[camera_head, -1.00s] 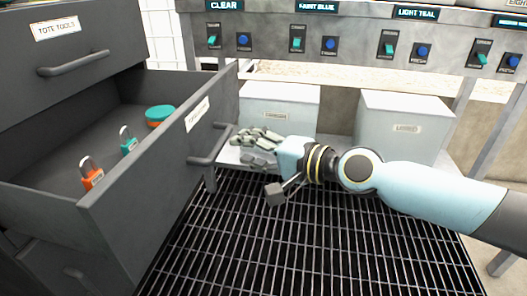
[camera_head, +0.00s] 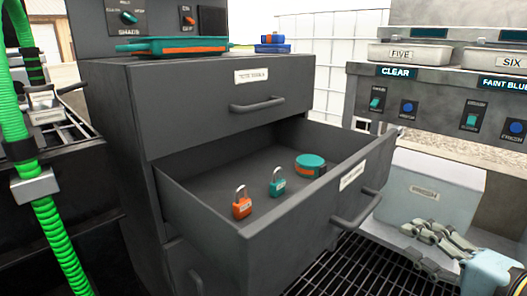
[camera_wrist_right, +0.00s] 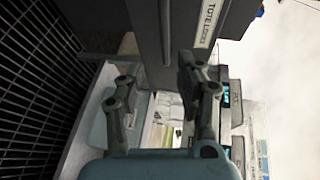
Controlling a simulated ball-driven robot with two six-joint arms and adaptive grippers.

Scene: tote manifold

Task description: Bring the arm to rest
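My right gripper (camera_head: 432,240) is at the lower right of the head view, just right of the open drawer's front and handle. In the right wrist view its two fingers (camera_wrist_right: 160,90) stand apart with nothing between them. The drawer front with its label shows just beyond the fingertips there; I cannot tell whether they touch it. My left arm and gripper do not show in either view.
The open drawer (camera_head: 283,228) holds an orange padlock (camera_head: 242,206), a teal padlock (camera_head: 277,185) and a round teal and orange item (camera_head: 310,165). A pale bin (camera_head: 428,192) stands behind my right gripper. A green hose (camera_head: 40,190) hangs at the left. Dark grating covers the floor.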

